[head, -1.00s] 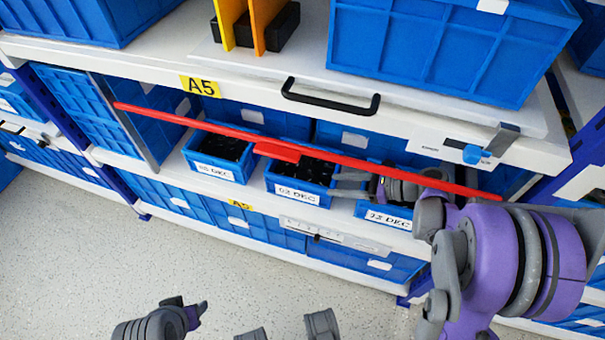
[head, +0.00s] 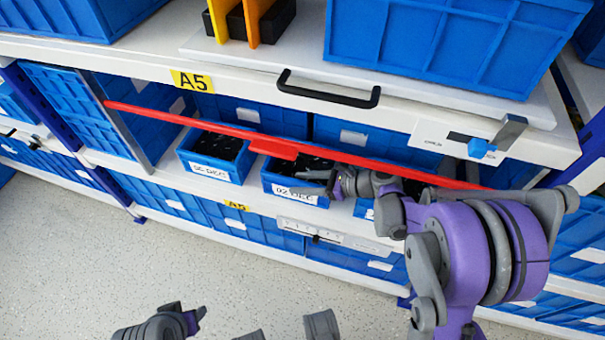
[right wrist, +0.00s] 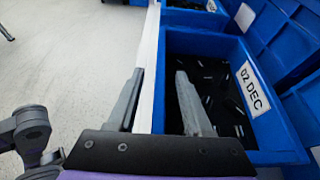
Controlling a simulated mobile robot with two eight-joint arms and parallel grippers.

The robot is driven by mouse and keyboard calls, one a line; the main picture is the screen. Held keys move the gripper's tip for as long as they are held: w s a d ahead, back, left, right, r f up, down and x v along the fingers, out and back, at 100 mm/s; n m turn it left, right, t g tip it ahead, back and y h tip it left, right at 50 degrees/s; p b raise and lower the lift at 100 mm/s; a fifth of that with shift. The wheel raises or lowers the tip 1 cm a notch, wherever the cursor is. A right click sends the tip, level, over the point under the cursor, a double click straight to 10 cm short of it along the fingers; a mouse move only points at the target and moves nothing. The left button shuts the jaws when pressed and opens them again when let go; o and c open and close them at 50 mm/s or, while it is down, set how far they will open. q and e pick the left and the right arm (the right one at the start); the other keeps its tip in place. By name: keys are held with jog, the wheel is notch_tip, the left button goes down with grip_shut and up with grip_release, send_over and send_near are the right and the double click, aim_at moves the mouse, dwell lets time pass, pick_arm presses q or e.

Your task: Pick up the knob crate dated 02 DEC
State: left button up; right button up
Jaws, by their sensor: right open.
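The blue knob crate labelled 02 DEC (head: 296,196) sits in the middle of the lower shelf row, filled with small dark parts. It also shows in the right wrist view, its 02 DEC label (right wrist: 253,88) on the right-hand wall. My right gripper (head: 322,181) is open and empty at the crate's right front. In the right wrist view my right gripper (right wrist: 160,75) has one finger over the crate's interior and the other outside, near the shelf edge. Contact with the wall cannot be told. My left gripper (head: 180,322) is low at the bottom; its jaws are unclear.
A red bar (head: 380,160) slants across the shelf opening, just above the crates. A similar crate (head: 215,158) stands to the left; another (head: 364,209), mostly hidden by my right arm, stands to the right. A black handle (head: 328,95) juts out above. The floor in front is clear.

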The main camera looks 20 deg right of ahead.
grip_shut()
dwell(1.4)
